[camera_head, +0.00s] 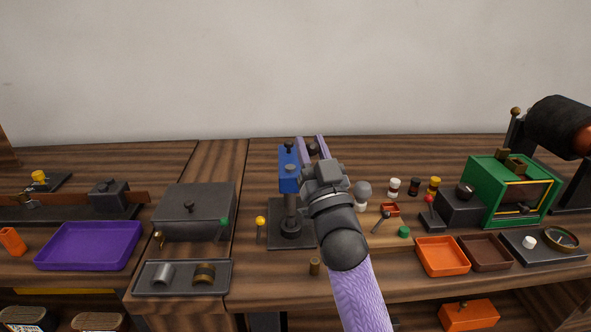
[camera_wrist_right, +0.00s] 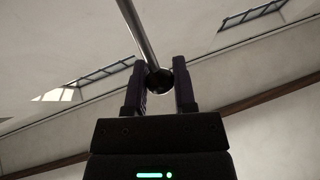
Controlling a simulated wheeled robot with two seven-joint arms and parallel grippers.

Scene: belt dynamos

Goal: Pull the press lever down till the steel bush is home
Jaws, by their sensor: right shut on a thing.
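The press (camera_head: 288,170) has a blue head and a dark column and base, and stands upright left of my right arm. My right gripper (camera_head: 313,148) is raised beside and behind the press head. In the right wrist view, its two fingers (camera_wrist_right: 160,88) are shut on the dark ball knob (camera_wrist_right: 159,80) of the press lever (camera_wrist_right: 136,32), a steel rod running up and left. A dark round part (camera_head: 290,229) sits under the press ram; I cannot tell whether the steel bush is there. My left gripper is not in view.
A dark tray (camera_head: 222,290) at the front left holds a grey cylinder (camera_head: 163,274) and a brass one (camera_head: 204,273). Small pots, an orange tray (camera_head: 442,270) and a green machine (camera_head: 487,188) crowd the right.

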